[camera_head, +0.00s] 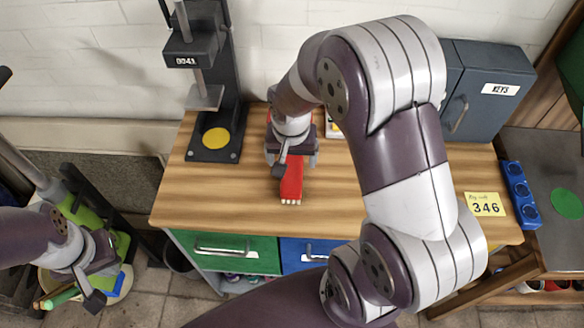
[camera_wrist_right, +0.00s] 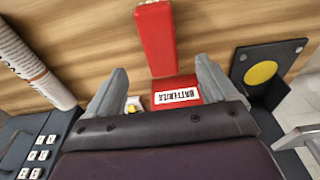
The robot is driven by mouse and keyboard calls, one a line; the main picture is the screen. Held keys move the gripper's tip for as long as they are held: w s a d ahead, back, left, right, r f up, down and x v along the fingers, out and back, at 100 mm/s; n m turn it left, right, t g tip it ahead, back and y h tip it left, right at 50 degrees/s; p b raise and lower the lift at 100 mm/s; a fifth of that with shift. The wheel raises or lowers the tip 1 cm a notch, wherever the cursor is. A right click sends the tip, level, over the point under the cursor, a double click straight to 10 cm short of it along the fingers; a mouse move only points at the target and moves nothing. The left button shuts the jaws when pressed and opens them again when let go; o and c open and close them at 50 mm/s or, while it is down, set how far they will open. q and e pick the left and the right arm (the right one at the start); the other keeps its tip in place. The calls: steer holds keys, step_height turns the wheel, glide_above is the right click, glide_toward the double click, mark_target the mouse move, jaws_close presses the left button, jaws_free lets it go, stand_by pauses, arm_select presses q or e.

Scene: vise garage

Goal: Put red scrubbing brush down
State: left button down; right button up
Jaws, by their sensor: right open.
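The red scrubbing brush (camera_head: 291,180) lies on the wooden bench top (camera_head: 340,225), with pale bristles showing at its near end. It also shows in the right wrist view (camera_wrist_right: 156,42), beyond the fingertips. My right gripper (camera_head: 291,160) is low over the bench at the brush's far end. In the right wrist view its two fingers (camera_wrist_right: 160,80) are spread apart with nothing clasped between them. The gripper hides the brush's far end in the head view. My left gripper (camera_head: 98,288) is at the lower left, over a bucket; its finger gap is unclear.
A black press stand (camera_head: 213,140) with a yellow disc is at the left; a grey key cabinet (camera_head: 488,90) is at the back right. Bench top left and right of the brush is clear.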

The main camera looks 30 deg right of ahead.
steer(key=s+a+r+n, duration=0.2)
steer(key=s+a+n, duration=0.2)
steer(key=s+n, duration=0.2)
steer(key=shift+s+a+r+n+y, duration=0.3)
steer(key=shift+s+r+y, duration=0.1)
steer(key=shift+s, duration=0.5)
